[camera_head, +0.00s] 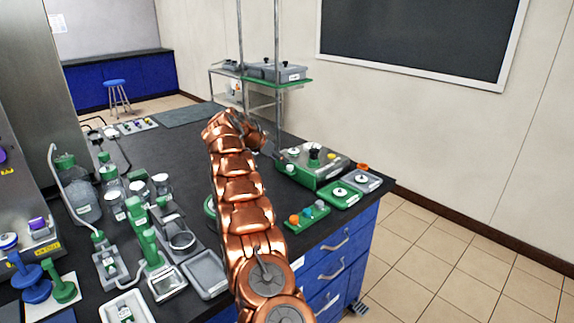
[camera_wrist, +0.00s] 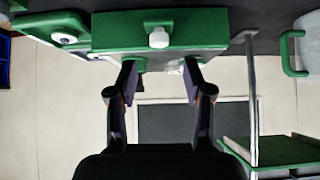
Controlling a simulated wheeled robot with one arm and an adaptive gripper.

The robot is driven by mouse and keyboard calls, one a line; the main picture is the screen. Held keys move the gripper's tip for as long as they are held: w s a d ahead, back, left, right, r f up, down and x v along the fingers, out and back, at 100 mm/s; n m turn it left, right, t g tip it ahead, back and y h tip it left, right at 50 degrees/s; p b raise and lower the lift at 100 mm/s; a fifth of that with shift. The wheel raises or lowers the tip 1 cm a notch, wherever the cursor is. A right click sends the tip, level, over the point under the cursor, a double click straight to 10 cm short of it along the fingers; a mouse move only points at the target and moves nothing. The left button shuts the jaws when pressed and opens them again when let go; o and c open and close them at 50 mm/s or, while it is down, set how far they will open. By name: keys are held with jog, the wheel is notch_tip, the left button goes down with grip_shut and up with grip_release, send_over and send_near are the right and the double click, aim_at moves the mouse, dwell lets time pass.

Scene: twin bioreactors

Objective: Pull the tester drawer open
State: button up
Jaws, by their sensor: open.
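The tester (camera_head: 312,167) looks like a green and grey box with knobs on top, standing on the dark bench near its right edge. In the wrist view, which looks upside down, a green front panel (camera_wrist: 110,32) with a white knob (camera_wrist: 158,38) fills the upper middle. I cannot tell for certain that this panel is the drawer; no open gap shows. My gripper (camera_wrist: 160,80) is open, its two dark fingers apart just in front of the panel, with nothing between them. In the head view my copper arm ends left of the tester, and the fingers are not clear there.
Green and grey trays (camera_head: 345,193) sit right of the tester. A small green rack (camera_head: 307,217) with coloured knobs stands in front. A post and green shelf (camera_head: 277,82) rise behind, also at right in the wrist view (camera_wrist: 270,150). Bottles and glassware crowd the left bench.

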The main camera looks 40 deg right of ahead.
aim_at(290, 166)
jog(key=shift+p+x, duration=0.85)
jog(key=shift+x, duration=2.25)
grip_shut()
